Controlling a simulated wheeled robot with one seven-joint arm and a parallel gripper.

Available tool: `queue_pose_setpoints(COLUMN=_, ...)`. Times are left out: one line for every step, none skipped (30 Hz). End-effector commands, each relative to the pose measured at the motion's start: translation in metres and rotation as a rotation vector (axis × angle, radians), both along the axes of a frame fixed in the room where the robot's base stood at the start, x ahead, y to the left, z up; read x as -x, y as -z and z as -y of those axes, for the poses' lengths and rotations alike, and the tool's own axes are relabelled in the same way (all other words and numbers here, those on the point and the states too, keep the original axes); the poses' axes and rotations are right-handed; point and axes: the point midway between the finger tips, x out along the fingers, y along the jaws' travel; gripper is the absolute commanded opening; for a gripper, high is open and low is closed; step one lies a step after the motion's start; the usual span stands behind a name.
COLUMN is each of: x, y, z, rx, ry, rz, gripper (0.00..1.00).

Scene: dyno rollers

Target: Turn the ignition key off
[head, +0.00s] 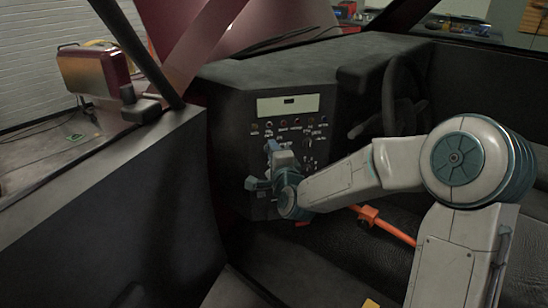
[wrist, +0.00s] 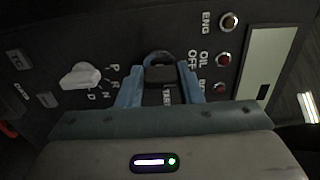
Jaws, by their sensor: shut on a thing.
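The black ignition key (wrist: 160,76) stands in the dashboard panel, between the two blue fingers of my gripper (wrist: 162,70) in the wrist view. The fingers are shut on the key, one on each side. An "OFF" label shows by the right finger, and part of another label, seemingly "START", shows below the key. In the head view my gripper (head: 272,146) is against the front of the dark console; the key is hidden there by my gripper and wrist.
A white selector knob (wrist: 80,76) with P, R, N, D marks is left of the key in the wrist view. Indicator lights (wrist: 223,60) and a pale display (wrist: 268,65) are to the right. In the head view a steering wheel (head: 389,95) stands right of the console.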

Motion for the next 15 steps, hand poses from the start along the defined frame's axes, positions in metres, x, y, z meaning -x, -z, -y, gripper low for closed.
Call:
queue_pose_setpoints(x=-0.0012, y=-0.0066, z=-0.0011, rx=0.008, ry=0.001, rz=0.02, gripper=0.1)
queue_pose_setpoints(x=-0.0011, y=-0.0068, z=-0.0012, rx=0.014, ry=0.0, rz=0.022, gripper=0.1)
queue_pose_setpoints(x=-0.0011, y=-0.0069, z=-0.0013, rx=0.02, ry=0.0, rz=0.024, gripper=0.1)
queue_pose_setpoints(x=-0.0011, y=-0.007, z=-0.0013, rx=0.024, ry=0.0, rz=0.025, gripper=0.1)
queue_pose_setpoints(x=-0.001, y=-0.0071, z=-0.0014, rx=0.026, ry=0.0, rz=0.026, gripper=0.1)
queue_pose_setpoints(x=-0.0011, y=-0.0072, z=-0.0014, rx=0.028, ry=0.0, rz=0.027, gripper=0.1)
queue_pose_setpoints(x=-0.001, y=-0.0073, z=-0.0015, rx=0.029, ry=0.0, rz=0.027, gripper=0.1)
queue_pose_setpoints(x=-0.0011, y=-0.0073, z=-0.0016, rx=0.03, ry=0.0, rz=0.027, gripper=0.1)
queue_pose_setpoints(x=-0.0011, y=-0.0074, z=-0.0016, rx=0.031, ry=0.0, rz=0.027, gripper=0.1)
queue_pose_setpoints(x=-0.0011, y=-0.0075, z=-0.0016, rx=0.031, ry=-0.001, rz=0.027, gripper=0.1)
queue_pose_setpoints(x=-0.0011, y=-0.0075, z=-0.0017, rx=0.031, ry=-0.001, rz=0.027, gripper=0.1)
queue_pose_setpoints(x=-0.0011, y=-0.0076, z=-0.0017, rx=0.031, ry=-0.001, rz=0.027, gripper=0.1)
queue_pose_setpoints(x=-0.0011, y=-0.0076, z=-0.0017, rx=0.031, ry=-0.001, rz=0.027, gripper=0.1)
queue_pose_setpoints(x=-0.001, y=-0.0077, z=-0.0018, rx=0.031, ry=-0.001, rz=0.027, gripper=0.1)
queue_pose_setpoints(x=-0.0009, y=-0.0077, z=-0.0018, rx=0.031, ry=-0.001, rz=0.027, gripper=0.1)
